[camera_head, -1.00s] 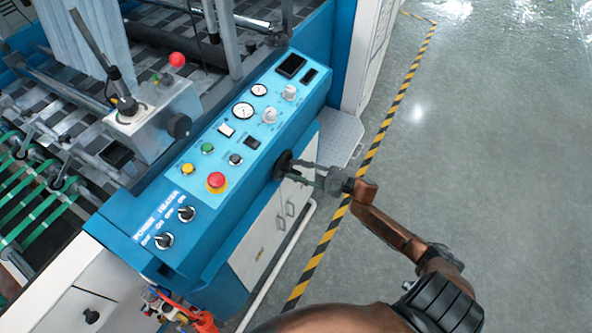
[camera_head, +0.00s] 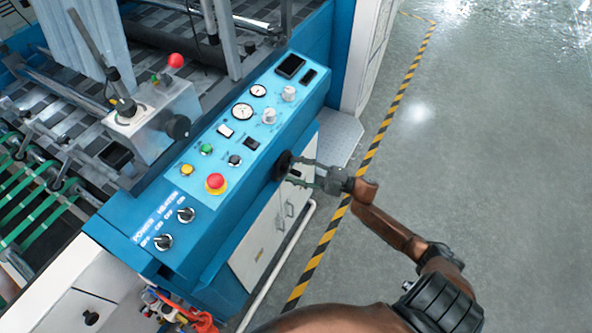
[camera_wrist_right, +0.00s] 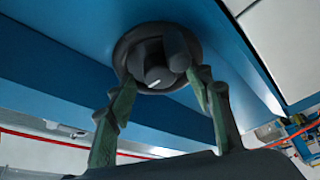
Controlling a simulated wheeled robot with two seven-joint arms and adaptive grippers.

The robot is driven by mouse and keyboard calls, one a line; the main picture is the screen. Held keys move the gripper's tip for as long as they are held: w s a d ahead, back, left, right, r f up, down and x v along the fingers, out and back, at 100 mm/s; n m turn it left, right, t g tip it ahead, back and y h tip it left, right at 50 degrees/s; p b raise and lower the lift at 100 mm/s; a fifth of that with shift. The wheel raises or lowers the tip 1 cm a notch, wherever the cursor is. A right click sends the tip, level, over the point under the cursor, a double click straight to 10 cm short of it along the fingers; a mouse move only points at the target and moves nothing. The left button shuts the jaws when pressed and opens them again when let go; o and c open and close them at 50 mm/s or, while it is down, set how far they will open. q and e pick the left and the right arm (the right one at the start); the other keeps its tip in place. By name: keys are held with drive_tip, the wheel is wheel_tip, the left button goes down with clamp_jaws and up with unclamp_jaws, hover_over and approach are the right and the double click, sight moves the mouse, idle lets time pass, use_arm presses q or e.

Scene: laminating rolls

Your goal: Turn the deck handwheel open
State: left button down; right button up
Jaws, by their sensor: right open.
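The deck handwheel (camera_head: 283,164) is a small dark round wheel on the blue side face of the control deck. In the right wrist view the handwheel (camera_wrist_right: 143,50) shows a round hub with a white mark and a thick knob at its right side. My right gripper (camera_head: 299,173) is open right at the wheel. In the wrist view the right gripper (camera_wrist_right: 160,92) has its greenish fingers spread below the hub. The right fingertip overlaps the wheel's lower right edge near the knob; I cannot tell whether it touches. My left gripper is not in view.
The blue control panel (camera_head: 262,117) carries gauges, knobs and a red emergency button (camera_head: 215,182) above the wheel. White cabinet doors (camera_head: 270,232) are below. A yellow-black floor stripe (camera_head: 326,240) runs beside the machine, with open grey floor (camera_head: 490,170) to the right.

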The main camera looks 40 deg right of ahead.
drive_tip(key=shift+s+d+f, duration=0.1)
drive_tip(key=shift+s+d, duration=0.05)
drive_tip(key=shift+s, duration=0.05)
drive_tip(key=v, duration=1.1)
drive_tip(key=shift+d, duration=0.2)
drive_tip(key=shift+s, duration=0.15)
